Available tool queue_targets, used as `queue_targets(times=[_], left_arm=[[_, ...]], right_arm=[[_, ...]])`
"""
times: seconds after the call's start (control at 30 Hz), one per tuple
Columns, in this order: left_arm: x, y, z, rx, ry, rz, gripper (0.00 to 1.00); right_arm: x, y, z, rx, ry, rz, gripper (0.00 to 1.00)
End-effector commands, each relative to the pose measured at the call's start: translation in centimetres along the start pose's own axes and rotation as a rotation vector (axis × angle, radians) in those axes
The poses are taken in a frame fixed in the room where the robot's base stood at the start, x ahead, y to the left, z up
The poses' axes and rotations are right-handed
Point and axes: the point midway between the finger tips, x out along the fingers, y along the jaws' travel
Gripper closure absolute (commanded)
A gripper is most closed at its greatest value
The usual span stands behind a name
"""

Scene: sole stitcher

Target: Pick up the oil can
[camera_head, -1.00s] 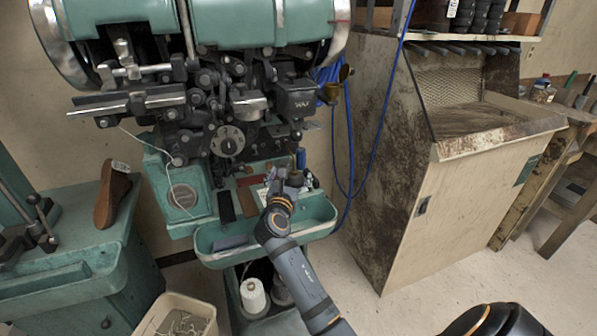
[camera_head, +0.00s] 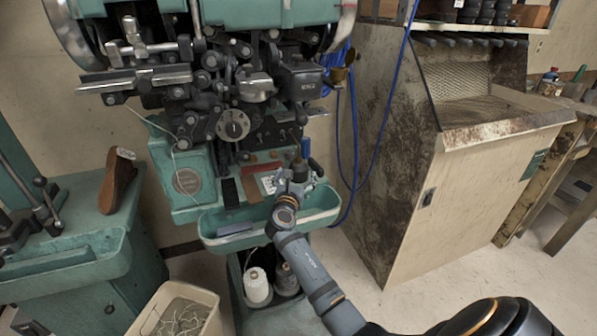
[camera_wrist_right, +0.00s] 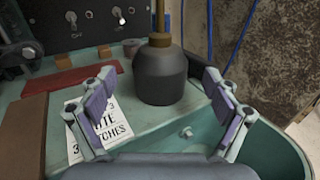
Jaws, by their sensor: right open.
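The oil can is a dark, rounded can with a brass collar and thin spout. In the right wrist view the oil can (camera_wrist_right: 160,75) stands upright on the green machine ledge, just beyond and between the open fingers. My right gripper (camera_wrist_right: 160,112) is open and empty, with purple finger pads on both sides of the view. In the head view my right gripper (camera_head: 294,180) is over the machine's tray, and it hides most of the can; the brass spout (camera_head: 298,153) shows behind it. My left gripper is not in view.
A white printed card (camera_wrist_right: 100,125) lies left of the can, partly behind the left finger. The green tray (camera_head: 235,240) has a raised rim. Blue hoses (camera_head: 352,130) hang at the right.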

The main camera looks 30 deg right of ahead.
Motion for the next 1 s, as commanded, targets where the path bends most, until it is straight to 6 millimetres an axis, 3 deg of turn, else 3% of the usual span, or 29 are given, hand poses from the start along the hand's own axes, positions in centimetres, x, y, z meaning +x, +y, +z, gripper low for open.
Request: queue_targets(times=[0.2,0.47,0.87,1.0], left_arm=[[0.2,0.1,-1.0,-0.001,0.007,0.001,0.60],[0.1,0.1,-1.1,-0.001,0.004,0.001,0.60],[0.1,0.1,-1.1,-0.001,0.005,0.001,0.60],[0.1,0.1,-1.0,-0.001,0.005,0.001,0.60]], right_arm=[[3.5,0.0,0.0,-0.001,-0.001,-0.001,0.11],[3.9,0.0,0.0,0.001,0.000,0.000,0.11],[3.8,0.0,0.0,0.000,0.000,0.000,0.64],[3.8,0.0,0.1,0.001,-0.001,0.000,0.67]])
